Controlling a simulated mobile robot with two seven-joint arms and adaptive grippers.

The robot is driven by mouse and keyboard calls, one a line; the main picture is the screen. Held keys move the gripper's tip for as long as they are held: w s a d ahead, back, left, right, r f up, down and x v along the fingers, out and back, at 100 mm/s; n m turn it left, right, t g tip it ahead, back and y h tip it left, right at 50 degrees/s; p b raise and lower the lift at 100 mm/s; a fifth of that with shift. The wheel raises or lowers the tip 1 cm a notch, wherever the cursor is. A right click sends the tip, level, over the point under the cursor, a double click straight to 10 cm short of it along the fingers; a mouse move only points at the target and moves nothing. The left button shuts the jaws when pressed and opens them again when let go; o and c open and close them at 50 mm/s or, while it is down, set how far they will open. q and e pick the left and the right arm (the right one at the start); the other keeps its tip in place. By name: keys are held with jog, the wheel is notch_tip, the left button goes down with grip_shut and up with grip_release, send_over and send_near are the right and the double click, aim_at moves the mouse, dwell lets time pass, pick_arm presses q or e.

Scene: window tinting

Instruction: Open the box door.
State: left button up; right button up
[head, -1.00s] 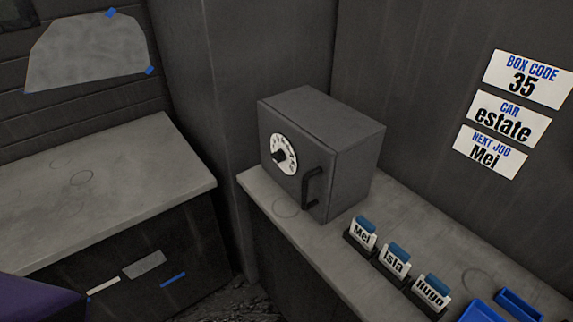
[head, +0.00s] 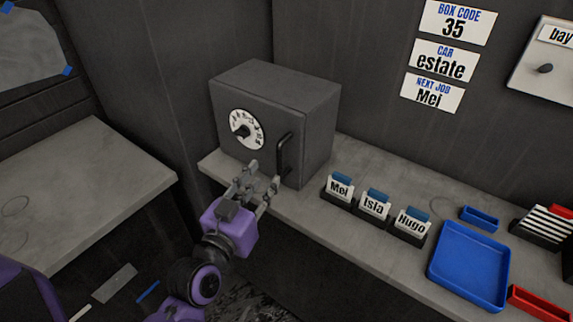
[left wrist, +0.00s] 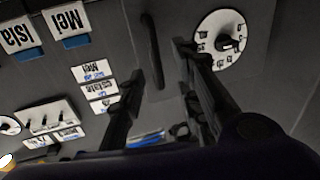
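The grey box (head: 312,125) stands on the bench with its door (head: 238,158) shut. A white dial with a black knob (head: 243,131) is on the door, and it also shows in the left wrist view (left wrist: 229,42). A black bar handle (head: 281,154) is right of the dial; in the left wrist view the handle (left wrist: 153,50) lies between the finger directions, beyond the tips. My left gripper (head: 262,176) is open and empty, just in front of the door below the dial and handle. Contact with the handle does not show. My right gripper is out of view.
Card holders reading Mei (head: 338,189), Isla (head: 374,205) and Hugo (head: 410,225) stand right of the box. A blue tray (head: 468,265) lies farther right. Wall signs read box code 35 (head: 458,21), car estate and job Mei. Bare bench (head: 330,222) lies in front of the holders.

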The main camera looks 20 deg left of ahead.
aim_at(278, 162)
pick_arm(q)
jog(key=shift+m, duration=0.3)
jog(key=w, duration=0.2)
jog(key=w+d, duration=0.1)
jog(key=w, duration=0.1)
jog(key=w+r+p, duration=0.1)
jog(key=w, duration=0.1)
jog(key=shift+w+d, duration=0.25)
jog(key=shift+d, duration=0.05)
jog(key=shift+w+d+f, duration=0.1)
jog(key=shift+w+f, duration=0.1)
jog(key=shift+w, duration=0.45)
grip_shut()
